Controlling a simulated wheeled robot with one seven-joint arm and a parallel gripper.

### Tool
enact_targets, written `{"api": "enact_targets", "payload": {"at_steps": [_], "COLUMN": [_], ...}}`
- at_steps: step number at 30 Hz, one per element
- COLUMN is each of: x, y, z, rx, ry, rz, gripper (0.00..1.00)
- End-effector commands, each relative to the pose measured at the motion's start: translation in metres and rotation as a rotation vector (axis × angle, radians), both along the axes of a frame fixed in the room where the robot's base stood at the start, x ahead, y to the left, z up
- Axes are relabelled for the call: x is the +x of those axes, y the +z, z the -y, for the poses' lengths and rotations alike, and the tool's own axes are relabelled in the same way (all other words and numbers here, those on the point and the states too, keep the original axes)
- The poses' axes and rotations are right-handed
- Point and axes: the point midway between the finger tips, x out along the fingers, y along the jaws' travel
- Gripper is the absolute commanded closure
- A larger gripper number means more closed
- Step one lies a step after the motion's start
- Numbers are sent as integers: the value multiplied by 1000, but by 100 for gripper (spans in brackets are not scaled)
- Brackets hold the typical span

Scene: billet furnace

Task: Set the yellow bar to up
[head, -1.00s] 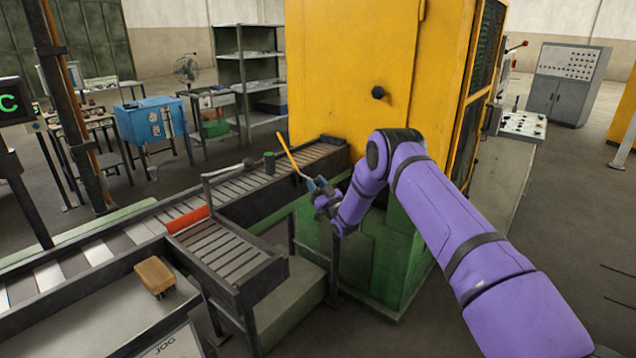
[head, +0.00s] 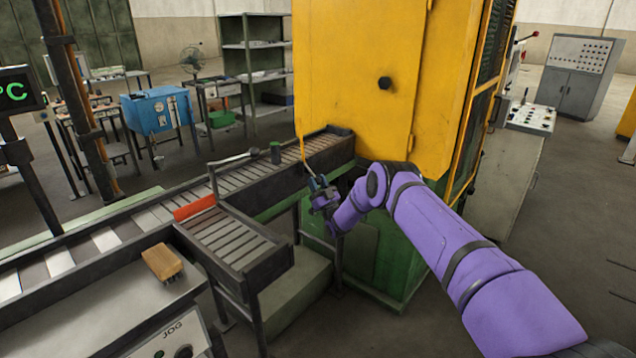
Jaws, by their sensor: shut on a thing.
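The yellow bar (head: 303,149) is thin and stands nearly upright, with a very slight lean to the left. It is in front of the far roller conveyor and beside the left edge of the yellow furnace cabinet (head: 350,75). My gripper (head: 312,182) is at the bar's lower end and is shut on it. The jaws are small in this view, and the bar's lower end and mount are partly hidden by them.
A grey lever (head: 235,160) and a dark green cylinder (head: 275,153) stand at the conveyor.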

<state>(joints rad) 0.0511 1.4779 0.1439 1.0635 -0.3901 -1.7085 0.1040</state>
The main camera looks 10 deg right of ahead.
Motion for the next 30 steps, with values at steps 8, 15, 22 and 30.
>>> {"api": "enact_targets", "payload": {"at_steps": [8, 15, 22, 30], "x": [1, 1, 1, 0], "y": [1, 2, 2, 1], "z": [-3, -3, -3, -2], "rx": [6, 6, 6, 5], "ry": [3, 4, 3, 1], "rz": [10, 11, 12, 10], "gripper": [100, 100, 42, 42]}}
